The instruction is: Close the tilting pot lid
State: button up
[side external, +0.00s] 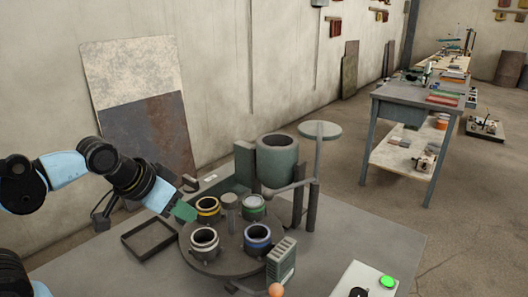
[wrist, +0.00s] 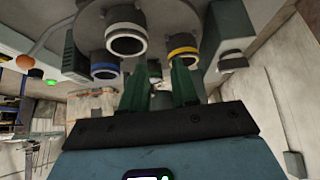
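The tilting pot (side external: 277,165) is a grey-green cylinder behind the round table, and its top is open. Its lid (side external: 319,130) is a flat pale-green disc on a post to the right of the pot, swung aside and apart from the rim. A lever with a ball end (side external: 275,290) sticks out low at the front. My gripper (side external: 184,211) is at the left edge of the round table, well away from the lid. In the wrist view my gripper (wrist: 160,72) has its two green fingers apart with nothing between them.
A round table (side external: 222,262) carries several ringed cups, including a yellow-ringed cup (side external: 208,209) close to my gripper. An empty square frame (side external: 149,239) lies to the left. A finned grey box (side external: 281,262) and a panel with a green button (side external: 387,282) stand at the front right.

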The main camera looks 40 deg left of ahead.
jog(key=shift+w+r, duration=0.25)
jog(key=shift+r, duration=0.1)
jog(key=shift+c, duration=1.2)
jog(key=w+r, duration=0.1)
jog(key=w+r+g+h, duration=0.1)
jog(key=w+r, duration=0.1)
jog(key=w+r+m+g+h, duration=0.1)
jog(key=w+r, duration=0.1)
jog(key=shift+w+a+r, duration=0.1)
jog(key=shift+w+a, duration=0.05)
jog(key=shift+a, duration=0.1)
grip_shut()
jog(key=w+a+r+m+g+h, duration=0.2)
jog(key=w+r+h, duration=0.25)
jog(key=w, duration=0.25)
jog(key=shift+y, duration=0.25)
jog(key=x, duration=0.9)
jog(key=shift+w+d, duration=0.1)
jog(key=shift+w, duration=0.2)
jog(key=d, duration=0.2)
jog(key=d+f, duration=0.1)
jog(key=shift+s, duration=0.25)
jog(key=shift+s+d+f, duration=0.1)
jog(key=shift+d+f, duration=0.05)
jog(key=shift+d, duration=0.4)
jog(key=shift+d, duration=0.1)
